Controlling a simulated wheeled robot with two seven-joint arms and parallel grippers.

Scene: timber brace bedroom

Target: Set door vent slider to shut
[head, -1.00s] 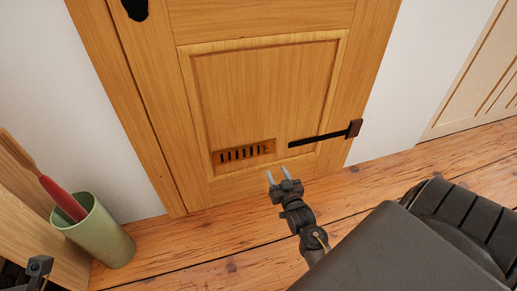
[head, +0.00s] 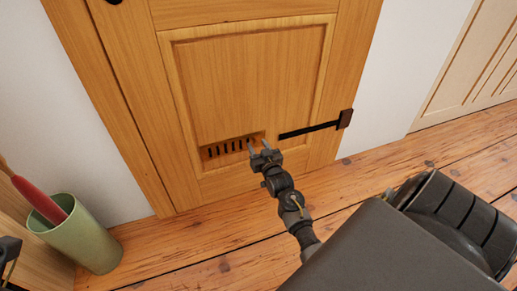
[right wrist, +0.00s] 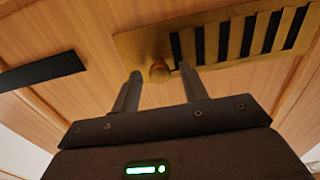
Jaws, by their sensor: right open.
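The door vent (head: 225,148) is a brass plate with several dark upright slots, low on the wooden door (head: 245,85). In the right wrist view the vent plate (right wrist: 225,38) shows slots that look dark and open, with a small round brass knob (right wrist: 159,71) at the slider's end. My right gripper (head: 262,147) is at the knob's end of the vent. In the right wrist view my open fingers (right wrist: 160,85) stand either side of the knob, with gaps; I cannot tell how deep they reach. Part of my left gripper (head: 8,250) shows at the left edge; its jaws are unclear.
A black strap hinge (head: 310,129) lies on the door right of the vent. A green bin (head: 78,237) with a red-handled item (head: 40,200) stands on the floor at left. The plank floor (head: 180,245) before the door is clear.

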